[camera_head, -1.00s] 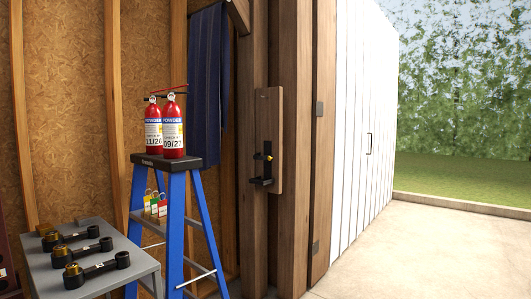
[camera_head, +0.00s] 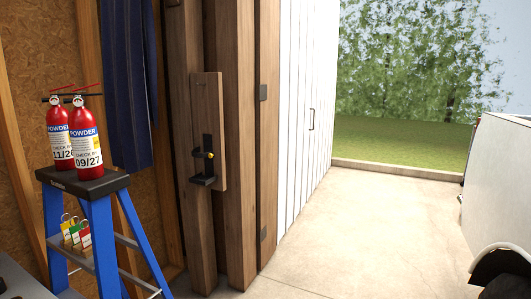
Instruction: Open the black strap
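No black strap can be made out for certain. A black bracket (camera_head: 207,166) with a small yellow part is fixed to a wooden board (camera_head: 222,130) on the post at the left of the middle. Part of a white vehicle (camera_head: 498,190) shows at the right edge, with a dark wheel arch at the bottom. Neither of my grippers is in view.
A white door (camera_head: 302,110) stands open behind the post. The concrete floor (camera_head: 365,225) in the middle is clear.

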